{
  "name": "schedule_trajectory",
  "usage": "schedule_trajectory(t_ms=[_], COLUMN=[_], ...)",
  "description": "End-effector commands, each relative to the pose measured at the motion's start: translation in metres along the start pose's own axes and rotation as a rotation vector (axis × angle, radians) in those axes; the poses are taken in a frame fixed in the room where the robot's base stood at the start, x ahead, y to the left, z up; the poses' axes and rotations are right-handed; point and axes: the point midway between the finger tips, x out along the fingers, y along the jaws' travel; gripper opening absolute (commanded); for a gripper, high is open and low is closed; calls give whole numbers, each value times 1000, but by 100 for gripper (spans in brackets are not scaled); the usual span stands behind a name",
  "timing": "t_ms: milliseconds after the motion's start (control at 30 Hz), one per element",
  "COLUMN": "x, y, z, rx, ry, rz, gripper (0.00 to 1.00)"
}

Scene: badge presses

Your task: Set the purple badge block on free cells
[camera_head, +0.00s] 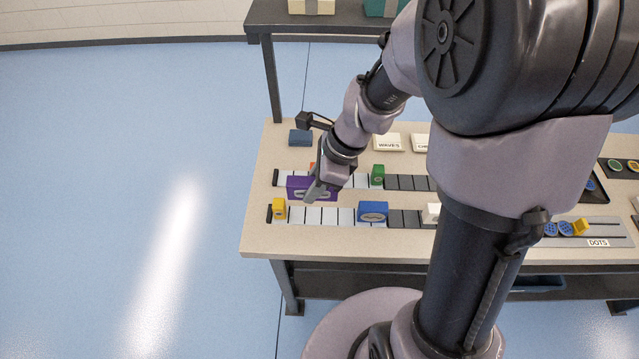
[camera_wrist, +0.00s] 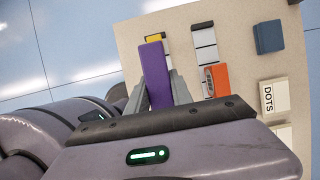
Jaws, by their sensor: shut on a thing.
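The purple badge block (camera_head: 297,187) is in my gripper (camera_head: 316,190), over the left part of the table. My gripper is shut on it. In the wrist view the purple block (camera_wrist: 156,76) stands between my two fingers (camera_wrist: 160,92). Two rows of cells run along the table. The front row (camera_head: 329,216) holds a yellow block (camera_head: 279,208) at its left end and a blue block (camera_head: 373,212) further right. The back row (camera_head: 405,183) holds a green block (camera_head: 377,175) and an orange block (camera_wrist: 216,79), mostly hidden in the head view. Whether the purple block touches the cells is unclear.
Pale cells between the yellow and blue blocks show bare. A white block (camera_head: 431,213) sits in the front row, partly behind my arm. A raised shelf (camera_head: 340,22) stands behind.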

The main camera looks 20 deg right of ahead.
Motion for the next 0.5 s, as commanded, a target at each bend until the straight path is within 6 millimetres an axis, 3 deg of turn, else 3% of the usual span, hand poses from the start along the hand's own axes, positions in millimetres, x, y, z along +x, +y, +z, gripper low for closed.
schedule_trajectory(t_ms=[500], x=[76], y=[0], z=[-32], rx=[0], ry=[0], rz=[1], gripper=[0])
